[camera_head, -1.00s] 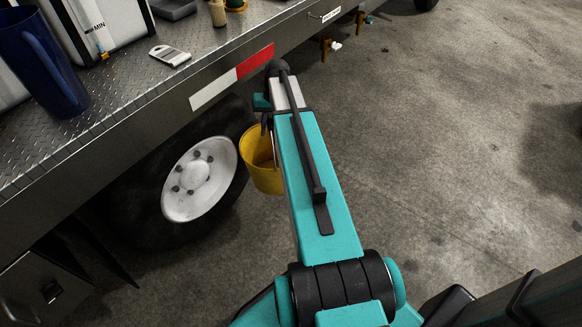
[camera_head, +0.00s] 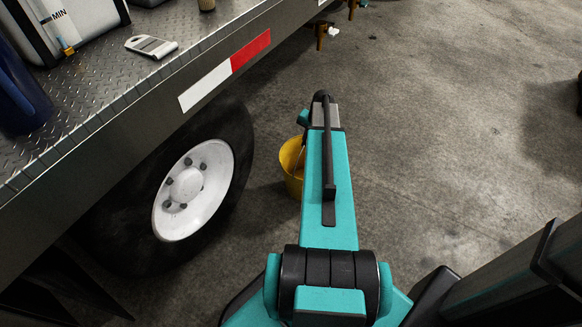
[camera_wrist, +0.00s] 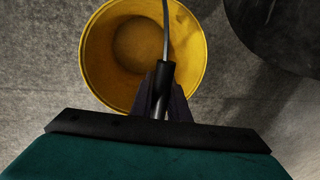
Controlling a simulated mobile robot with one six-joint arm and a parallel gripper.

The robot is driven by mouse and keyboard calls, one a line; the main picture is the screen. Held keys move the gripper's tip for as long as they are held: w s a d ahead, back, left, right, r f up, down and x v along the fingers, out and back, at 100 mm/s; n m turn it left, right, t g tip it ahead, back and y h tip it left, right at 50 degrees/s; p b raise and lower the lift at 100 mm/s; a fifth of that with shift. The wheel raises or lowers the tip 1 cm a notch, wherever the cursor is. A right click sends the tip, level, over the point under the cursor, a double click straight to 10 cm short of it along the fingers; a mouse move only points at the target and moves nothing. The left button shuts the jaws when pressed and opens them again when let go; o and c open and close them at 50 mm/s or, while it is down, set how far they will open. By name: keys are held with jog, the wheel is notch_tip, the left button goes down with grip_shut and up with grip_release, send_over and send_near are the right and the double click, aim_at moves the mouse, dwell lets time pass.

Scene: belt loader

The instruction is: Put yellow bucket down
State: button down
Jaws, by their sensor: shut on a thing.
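The yellow bucket (camera_head: 291,167) is partly hidden behind my arm in the head view, low beside the truck's wheel. In the wrist view the yellow bucket (camera_wrist: 97,62) is seen from above, with its open mouth facing the camera and nothing visible inside. My gripper (camera_wrist: 160,92) is shut on the bucket's handle, a thin grey wire with a dark grip. I cannot tell whether the bucket's bottom touches the floor. In the head view my gripper's fingers are hidden behind the arm.
A truck wheel (camera_head: 195,190) stands close left of the bucket, under a metal truck bed (camera_head: 100,105). A scraper (camera_head: 151,46) and a blue jug (camera_head: 20,95) are on the bed. The concrete floor (camera_head: 440,120) to the right is clear.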

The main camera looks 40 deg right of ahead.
jog(key=shift+d+f, duration=0.15)
jog(key=w+d+f+b, duration=0.1)
jog(key=w+d, duration=0.4)
jog(key=w, duration=0.7)
jog(key=shift+d+b, duration=0.4)
jog(key=shift+b, duration=0.2)
jog(key=shift+w+f, duration=0.1)
jog(key=shift+f, duration=0.05)
jog(key=shift+w+d+f+b, duration=0.3)
jog(key=shift+w+f, duration=0.25)
jog(key=shift+f, duration=0.3)
jog(key=shift+w+d+f+b, duration=0.15)
jog(key=shift+w+d+f, duration=0.15)
jog(key=shift+w+f, duration=0.35)
jog(key=shift+s+f, duration=0.15)
jog(key=shift+f, duration=0.1)
jog(key=c, duration=1.7)
grip_release()
jog(key=shift+f, duration=0.1)
